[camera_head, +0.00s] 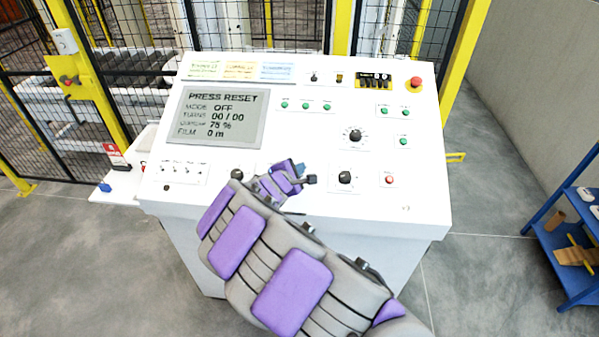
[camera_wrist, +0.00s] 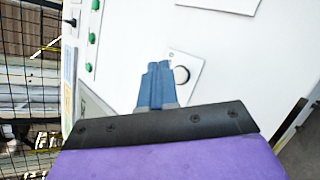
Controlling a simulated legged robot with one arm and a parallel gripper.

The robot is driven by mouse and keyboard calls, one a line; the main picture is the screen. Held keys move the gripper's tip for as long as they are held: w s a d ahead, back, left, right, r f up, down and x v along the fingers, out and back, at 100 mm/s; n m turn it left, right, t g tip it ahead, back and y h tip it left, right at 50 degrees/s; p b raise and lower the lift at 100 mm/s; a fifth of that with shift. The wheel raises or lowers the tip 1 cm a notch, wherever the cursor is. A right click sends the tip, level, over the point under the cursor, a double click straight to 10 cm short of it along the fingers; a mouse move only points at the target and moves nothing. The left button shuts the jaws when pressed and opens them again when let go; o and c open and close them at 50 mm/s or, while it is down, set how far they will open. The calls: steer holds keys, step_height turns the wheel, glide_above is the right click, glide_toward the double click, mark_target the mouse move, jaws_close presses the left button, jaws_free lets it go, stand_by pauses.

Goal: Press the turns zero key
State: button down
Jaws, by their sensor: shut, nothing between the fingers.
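The white console (camera_head: 315,75) has a grey screen (camera_head: 218,117) reading PRESS RESET, MODE OFF, TURNS 00 / 00, 75 % and FILM 0 m. My gripper (camera_head: 302,170) is over the console's front middle, right of the screen. Its blue fingers show shut and empty in the wrist view (camera_wrist: 156,68). Beside the fingertips there, a round pale button with a dark rim (camera_wrist: 181,75) sits on a white square plate. My arm hides this button in the head view. I cannot read which control is the turns zero key, nor tell whether the fingertips touch the panel.
Green buttons (camera_head: 306,105) sit right of the screen. Black knobs (camera_head: 356,135) (camera_head: 345,177), a red button (camera_head: 389,180) and a red emergency stop (camera_head: 415,83) are farther right. A yellow-framed fence (camera_head: 455,65) stands behind. A blue shelf (camera_head: 560,245) stands at right.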

steer(key=r, duration=0.1)
steer(key=s+r+p, duration=0.1)
steer(key=r, duration=0.1)
steer(key=shift+s+a+r, duration=0.1)
steer(key=shift+s+r, duration=0.2)
steer(key=shift+s, duration=0.05)
steer(key=shift+r, duration=0.1)
stand_by(0.5)
